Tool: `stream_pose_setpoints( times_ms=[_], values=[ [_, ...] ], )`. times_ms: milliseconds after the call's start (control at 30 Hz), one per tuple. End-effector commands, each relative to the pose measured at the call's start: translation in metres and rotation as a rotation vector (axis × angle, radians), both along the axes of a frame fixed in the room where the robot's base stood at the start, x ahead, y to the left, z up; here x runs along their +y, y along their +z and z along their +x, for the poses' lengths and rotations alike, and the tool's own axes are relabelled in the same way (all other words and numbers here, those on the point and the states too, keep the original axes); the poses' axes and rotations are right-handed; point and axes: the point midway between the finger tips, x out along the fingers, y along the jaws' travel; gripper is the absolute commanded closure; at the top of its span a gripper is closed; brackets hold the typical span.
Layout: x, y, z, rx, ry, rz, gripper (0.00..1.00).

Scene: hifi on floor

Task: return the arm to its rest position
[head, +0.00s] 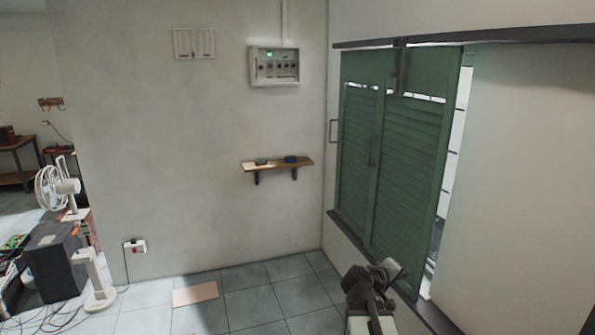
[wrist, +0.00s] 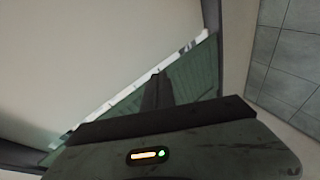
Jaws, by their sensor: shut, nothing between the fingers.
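My arm rises at the bottom right of the head view, folded in front of the window sill. My gripper (head: 388,272) is at its upper end, close to the lower part of the green shutters (head: 395,165) in the picture. The gripper is shut and empty. In the wrist view, a dark grey housing with a small orange and green light fills the bottom. The green shutters also show behind it in the wrist view (wrist: 192,75), tilted.
A dark sill (head: 430,312) runs below the shutters. A small wooden shelf (head: 278,165) and a control box (head: 274,66) are on the wall. A white fan (head: 60,187), a black box (head: 55,262) and cables crowd the left. A flat tan piece (head: 195,294) lies on the tiled floor, otherwise clear mid-picture.

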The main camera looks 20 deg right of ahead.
Motion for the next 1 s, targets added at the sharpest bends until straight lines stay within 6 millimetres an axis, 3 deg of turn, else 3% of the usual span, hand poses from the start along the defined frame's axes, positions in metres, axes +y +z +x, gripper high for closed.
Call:
stream_pose_setpoints(
  times_ms=[33,200,300,433,500,600,1000],
  values=[
    [0.042,-0.022,0.011,-0.001,0.024,0.086,1.0],
    [0.174,-0.091,0.016,0.058,0.052,0.426,1.0],
    [0.247,-0.126,-0.001,0.139,0.043,0.64,1.0],
    [0.314,-0.153,-0.039,0.27,-0.02,0.92,1.0],
    [0.337,-0.158,-0.056,0.332,-0.048,1.027,1.0],
    [0.355,-0.159,-0.071,0.392,-0.071,1.101,1.0],
    [0.354,-0.159,-0.076,0.41,-0.083,1.103,1.0]
  ],
)
